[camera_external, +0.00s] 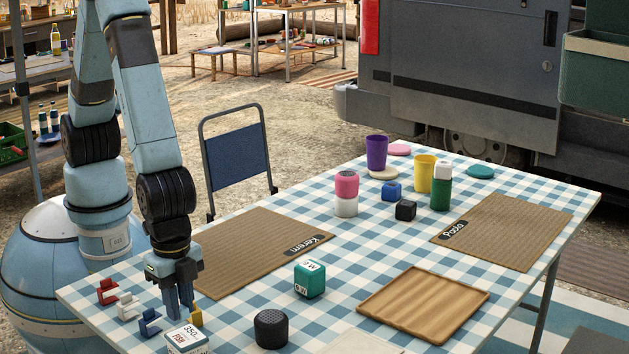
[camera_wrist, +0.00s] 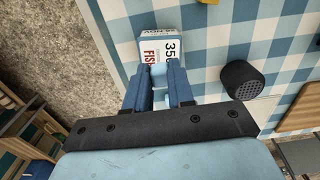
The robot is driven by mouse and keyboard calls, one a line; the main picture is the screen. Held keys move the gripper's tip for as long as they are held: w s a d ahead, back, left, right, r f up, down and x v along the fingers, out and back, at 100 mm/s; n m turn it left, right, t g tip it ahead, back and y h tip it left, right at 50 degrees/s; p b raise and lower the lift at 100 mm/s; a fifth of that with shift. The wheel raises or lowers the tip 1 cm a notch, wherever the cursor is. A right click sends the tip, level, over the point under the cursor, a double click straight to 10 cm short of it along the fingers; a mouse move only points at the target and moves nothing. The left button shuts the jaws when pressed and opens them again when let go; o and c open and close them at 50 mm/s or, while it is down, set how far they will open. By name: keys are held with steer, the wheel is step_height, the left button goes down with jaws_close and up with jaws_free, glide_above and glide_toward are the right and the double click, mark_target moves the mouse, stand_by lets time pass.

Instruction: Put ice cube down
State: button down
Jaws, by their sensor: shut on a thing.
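My gripper (camera_external: 180,301) points down over the near left part of the checked table (camera_external: 85,290), just behind the white fish box (camera_external: 187,341). In the wrist view my gripper (camera_wrist: 158,80) is shut on a small pale blue piece, which looks like the ice cube (camera_wrist: 159,70). The fingers cover much of the cube, and I cannot make it out in the external view. The fish box also shows just beyond the fingertips in the wrist view (camera_wrist: 160,48). I cannot tell whether the cube touches the tablecloth.
Red, white, blue and yellow clips (camera_external: 107,291) stand close around my gripper. A black speaker-like cylinder (camera_external: 271,329) and a green cube (camera_external: 310,280) stand to the right. Brown mats (camera_external: 255,250) and a wooden tray (camera_external: 424,302) lie on the table. Cups and blocks stand at the back.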

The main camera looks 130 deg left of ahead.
mark_target(181, 307)
steer(key=shift+w+f, duration=0.15)
steer(key=shift+f, duration=0.1)
steer(key=shift+w+f, duration=0.1)
steer(key=shift+f, duration=1.45)
steer(key=c, duration=1)
jaws_free()
steer(key=shift+f, duration=0.1)
